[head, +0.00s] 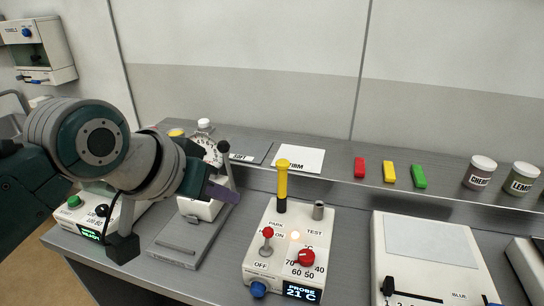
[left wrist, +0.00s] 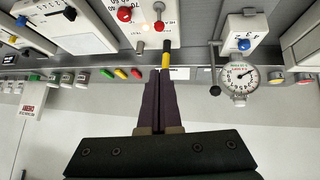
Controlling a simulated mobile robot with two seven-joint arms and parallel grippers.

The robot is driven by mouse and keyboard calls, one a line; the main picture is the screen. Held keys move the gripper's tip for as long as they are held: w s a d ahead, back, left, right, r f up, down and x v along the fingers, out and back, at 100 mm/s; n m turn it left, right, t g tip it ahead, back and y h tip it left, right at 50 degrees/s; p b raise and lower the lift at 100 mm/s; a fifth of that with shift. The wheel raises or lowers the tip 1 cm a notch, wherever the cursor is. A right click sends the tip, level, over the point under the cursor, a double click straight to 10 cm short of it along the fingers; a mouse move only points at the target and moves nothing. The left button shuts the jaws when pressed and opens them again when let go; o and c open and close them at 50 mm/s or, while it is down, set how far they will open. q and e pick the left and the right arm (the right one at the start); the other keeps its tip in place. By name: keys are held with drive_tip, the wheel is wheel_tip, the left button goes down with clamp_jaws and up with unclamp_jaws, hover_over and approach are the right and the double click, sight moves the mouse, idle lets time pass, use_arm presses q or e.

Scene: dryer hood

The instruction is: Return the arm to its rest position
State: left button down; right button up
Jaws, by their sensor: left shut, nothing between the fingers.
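My left arm (head: 100,150) comes in from the left in the head view, above the left part of the bench. My left gripper (head: 226,193) points right, its purple fingers in front of the dial device (head: 207,150) and partly hiding it. In the left wrist view the fingers (left wrist: 160,82) are together with nothing between them. Their tips appear just below the yellow-handled probe (left wrist: 166,58) in that view, but I cannot tell the distance. In the head view the probe (head: 282,185) stands upright on the probe box, apart from the fingers. My right gripper is not in view.
The probe box (head: 262,262) with red knobs stands mid-bench, with a white panel device (head: 430,240) to its right. Red (head: 360,168), yellow (head: 389,173) and green (head: 419,177) blocks and labelled jars (head: 479,173) sit on the back shelf. A wall unit (head: 38,50) hangs upper left.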

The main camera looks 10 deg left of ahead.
use_arm(q)
drive_tip(key=s+a+f+g+y, duration=0.2)
drive_tip(key=s+g, duration=0.2)
drive_tip(key=s, duration=2.1)
wheel_tip(320, 180, up, 25)
drive_tip(key=p, duration=2.4)
drive_tip(key=shift+a+m+p, duration=0.2)
drive_tip(key=shift+m+p, duration=0.15)
drive_tip(key=shift+m, duration=0.05)
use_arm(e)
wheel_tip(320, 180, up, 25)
use_arm(q)
drive_tip(key=shift+s, duration=0.1)
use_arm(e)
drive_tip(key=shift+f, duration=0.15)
